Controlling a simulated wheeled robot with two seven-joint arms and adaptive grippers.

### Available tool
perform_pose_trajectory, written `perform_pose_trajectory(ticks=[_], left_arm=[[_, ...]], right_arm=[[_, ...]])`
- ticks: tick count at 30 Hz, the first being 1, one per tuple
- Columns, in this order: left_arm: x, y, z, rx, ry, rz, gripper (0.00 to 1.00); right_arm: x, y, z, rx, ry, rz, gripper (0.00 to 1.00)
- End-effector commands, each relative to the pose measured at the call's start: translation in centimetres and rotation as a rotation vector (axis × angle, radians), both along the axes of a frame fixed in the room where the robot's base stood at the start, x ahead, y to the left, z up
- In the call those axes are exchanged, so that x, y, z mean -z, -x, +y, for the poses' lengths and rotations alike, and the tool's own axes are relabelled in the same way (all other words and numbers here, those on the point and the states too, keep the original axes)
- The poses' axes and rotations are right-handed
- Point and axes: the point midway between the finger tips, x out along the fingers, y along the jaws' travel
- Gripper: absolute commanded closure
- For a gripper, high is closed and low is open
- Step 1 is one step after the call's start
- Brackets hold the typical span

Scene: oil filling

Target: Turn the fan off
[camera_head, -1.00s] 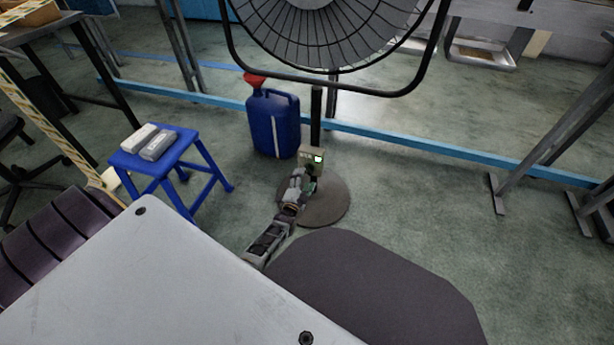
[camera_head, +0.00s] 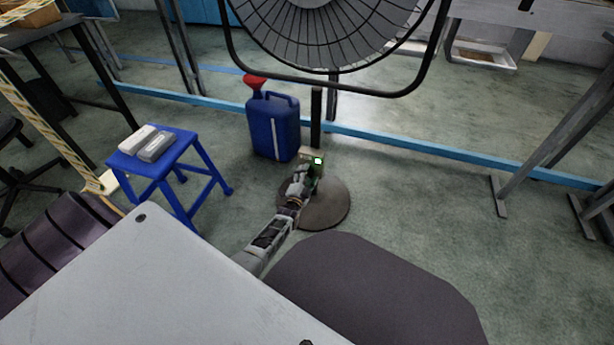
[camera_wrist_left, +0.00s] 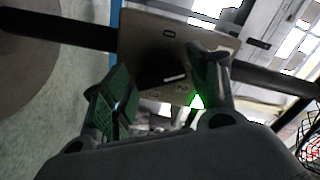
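The fan (camera_head: 318,35) stands ahead, its round black cage cut off by the top edge of the head view. Its pole (camera_head: 316,118) rises from a round dark base (camera_head: 325,208). A small beige control box (camera_head: 314,155) with a green light sits low on the pole. In the left wrist view its panel (camera_wrist_left: 160,40) has a dark knob (camera_wrist_left: 172,78) and a lit green indicator (camera_wrist_left: 196,101). My left gripper (camera_head: 312,176) is at the box and partly hides it. In the wrist view its fingers (camera_wrist_left: 163,95) are apart, either side of the knob; contact is unclear. My right gripper is not in view.
A blue jug (camera_head: 273,125) with a red top stands behind and left of the pole. A blue stool (camera_head: 180,150) with two grey-white items is at left. A blue floor rail (camera_head: 420,147) runs behind the fan.

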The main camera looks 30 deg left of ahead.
Motion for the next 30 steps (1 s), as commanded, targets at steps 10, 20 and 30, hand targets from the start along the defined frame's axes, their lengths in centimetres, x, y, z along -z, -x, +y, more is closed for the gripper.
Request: perform_pose_trajectory(ticks=[10, 20, 30], left_arm=[[0.02, 0.02, -0.01, 0.0, 0.001, 0.0, 0.76], [0.03, 0.03, -0.01, 0.0, 0.059, -0.013, 0.76], [-0.01, 0.02, 0.01, 0.0, 0.252, -0.06, 0.76]], right_arm=[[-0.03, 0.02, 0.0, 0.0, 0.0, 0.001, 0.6], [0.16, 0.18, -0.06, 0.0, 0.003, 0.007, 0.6], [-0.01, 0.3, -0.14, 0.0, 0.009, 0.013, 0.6]])
